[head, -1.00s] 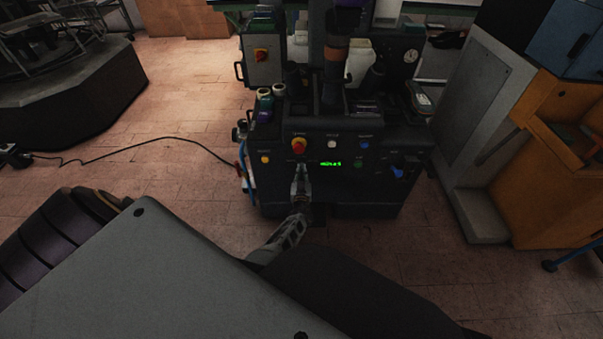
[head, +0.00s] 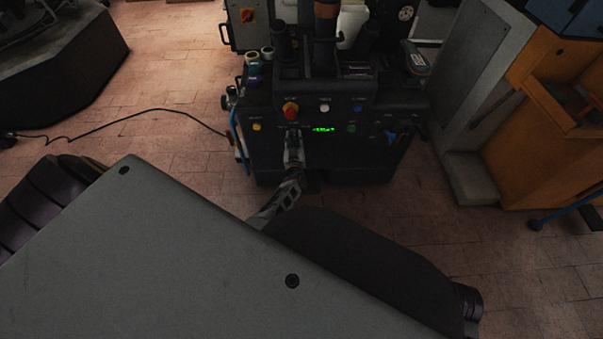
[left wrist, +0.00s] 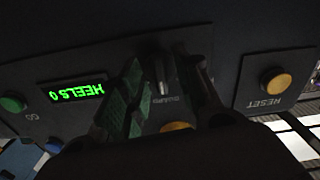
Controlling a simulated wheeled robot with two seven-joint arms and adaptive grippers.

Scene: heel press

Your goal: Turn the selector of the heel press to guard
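The heel press (head: 345,158) stands ahead, a dark machine with a front control panel. In the left wrist view, my left gripper's fingers (left wrist: 168,88) are apart, one on each side of a small dark selector (left wrist: 162,76). Whether they touch it I cannot tell. A label by the selector seems to read GUARD, upside down. In the head view the gripper hides the selector. My right gripper is not in view.
The wrist view shows a yellow RESET button (left wrist: 274,80) to the right, a green button (left wrist: 12,103) to the left and a display (left wrist: 76,92) reading HEELS 0. An orange cabinet (head: 540,150) stands right of the press. A cable (head: 130,117) lies on the floor.

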